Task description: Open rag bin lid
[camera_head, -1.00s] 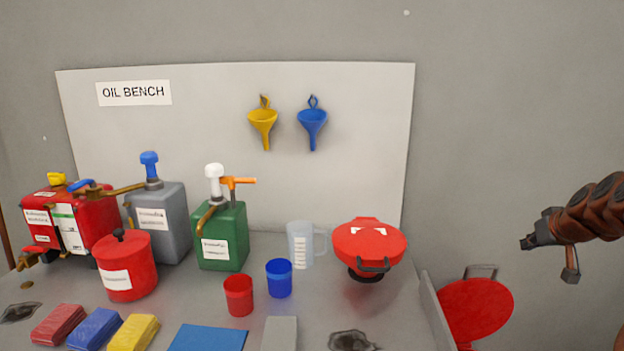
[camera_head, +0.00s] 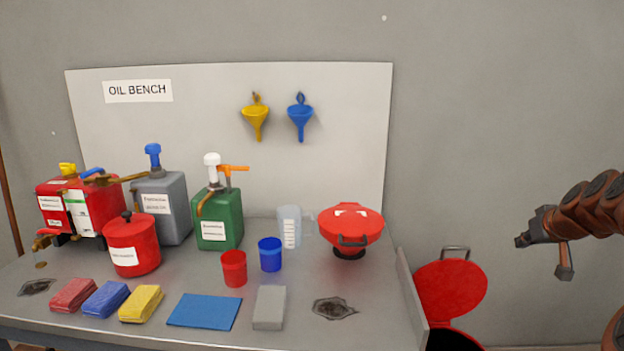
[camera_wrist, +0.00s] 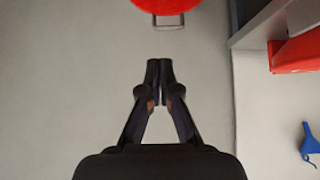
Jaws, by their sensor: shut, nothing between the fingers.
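The rag bin appears to be the red bin on the floor at the right end of the bench. Its round red lid (camera_head: 450,287) stands tilted up, with a grey handle at its top edge and a dark opening beneath it. Most of the bin body is hidden below the picture edge. My gripper (camera_head: 522,240) is shut and empty, right of and above the lid, apart from it. In the wrist view, my gripper (camera_wrist: 160,68) points toward a red lid (camera_wrist: 165,4) with its handle, with a gap between them.
The bench (camera_head: 375,318) is left of the bin, with a raised side panel (camera_head: 412,302) between. A red plunger can (camera_head: 351,224) stands near that end. Pumps, cups and cloths are further left. A blue funnel (camera_wrist: 310,143) shows in the wrist view. The wall at right is bare.

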